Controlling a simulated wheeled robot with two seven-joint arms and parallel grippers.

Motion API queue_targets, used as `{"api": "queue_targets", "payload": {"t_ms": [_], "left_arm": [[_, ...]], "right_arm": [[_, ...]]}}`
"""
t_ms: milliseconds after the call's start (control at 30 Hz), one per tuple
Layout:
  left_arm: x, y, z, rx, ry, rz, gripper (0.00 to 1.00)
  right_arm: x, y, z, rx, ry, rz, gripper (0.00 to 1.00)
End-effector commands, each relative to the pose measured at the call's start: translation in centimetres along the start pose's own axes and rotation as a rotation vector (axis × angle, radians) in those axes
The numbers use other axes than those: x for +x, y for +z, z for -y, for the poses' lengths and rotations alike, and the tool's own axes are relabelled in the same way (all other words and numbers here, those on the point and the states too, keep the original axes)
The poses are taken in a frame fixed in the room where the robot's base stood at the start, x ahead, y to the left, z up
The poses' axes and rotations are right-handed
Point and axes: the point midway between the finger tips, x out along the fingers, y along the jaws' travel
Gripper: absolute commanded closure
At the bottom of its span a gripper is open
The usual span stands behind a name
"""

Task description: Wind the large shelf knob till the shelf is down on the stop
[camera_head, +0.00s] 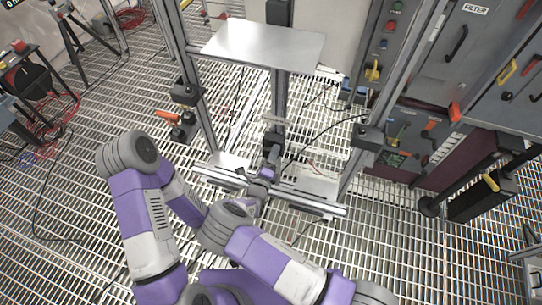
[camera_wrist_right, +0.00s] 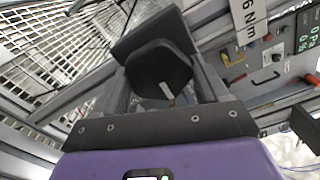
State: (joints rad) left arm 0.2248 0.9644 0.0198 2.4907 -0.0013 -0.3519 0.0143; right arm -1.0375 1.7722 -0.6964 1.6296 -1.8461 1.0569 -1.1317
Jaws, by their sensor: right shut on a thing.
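The shelf is a bare, flat grey metal plate (camera_head: 262,44) high between the uprights in the head view. A dark central post runs below it. My right gripper (camera_head: 271,160) is low at this post, above the lower crossbar. In the right wrist view its two fingers (camera_wrist_right: 166,88) are shut on the sides of a large dark faceted knob (camera_wrist_right: 158,68). A white label reading "6 Nm" (camera_wrist_right: 249,20) is beside the knob. I cannot make out the stop for certain.
A metal crossbar (camera_head: 310,203) spans the frame's foot. An orange-handled clamp (camera_head: 168,117) is on the left upright. Grey control cabinets (camera_head: 470,50) stand close on the right. Cables lie on the grating floor (camera_head: 80,200), which is mostly open at left.

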Motion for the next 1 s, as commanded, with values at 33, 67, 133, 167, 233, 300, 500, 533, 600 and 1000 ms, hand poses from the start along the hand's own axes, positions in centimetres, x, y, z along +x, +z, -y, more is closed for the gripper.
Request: {"api": "queue_targets", "payload": {"t_ms": [33, 67, 133, 167, 233, 300, 500, 533, 600, 1000], "left_arm": [[0.0, 0.0, 0.0, 0.0, 0.0, 0.0, 0.34], [0.0, 0.0, 0.0, 0.0, 0.0, 0.0, 0.34], [0.0, 0.0, 0.0, 0.0, 0.0, 0.0, 0.34], [0.0, 0.0, 0.0, 0.0, 0.0, 0.0, 0.34], [0.0, 0.0, 0.0, 0.0, 0.0, 0.0, 0.34], [0.0, 0.0, 0.0, 0.0, 0.0, 0.0, 0.34], [0.0, 0.0, 0.0, 0.0, 0.0, 0.0, 0.34], [0.0, 0.0, 0.0, 0.0, 0.0, 0.0, 0.34], [0.0, 0.0, 0.0, 0.0, 0.0, 0.0, 0.34], [-1.4, 0.1, -0.5, 0.0, 0.0, 0.0, 0.34]], "right_arm": [[0.0, 0.0, 0.0, -0.002, 0.0, 0.0, 0.57], [0.0, 0.0, 0.0, -0.003, 0.0, 0.001, 0.57], [0.0, 0.0, 0.0, -0.003, 0.0, 0.001, 0.57], [0.0, 0.0, 0.0, -0.003, 0.0, 0.001, 0.57], [0.0, 0.0, 0.0, -0.002, 0.0, 0.001, 0.57], [0.0, 0.0, 0.0, -0.002, 0.0, 0.001, 0.57], [0.0, 0.0, 0.0, -0.001, 0.0, 0.001, 0.06], [0.0, 0.0, 0.0, -0.001, 0.0, 0.001, 0.06], [0.0, 0.0, 0.0, -0.001, 0.0, 0.0, 0.06], [0.0, 1.4, 3.7, 0.003, -0.005, 0.001, 0.06]]}}
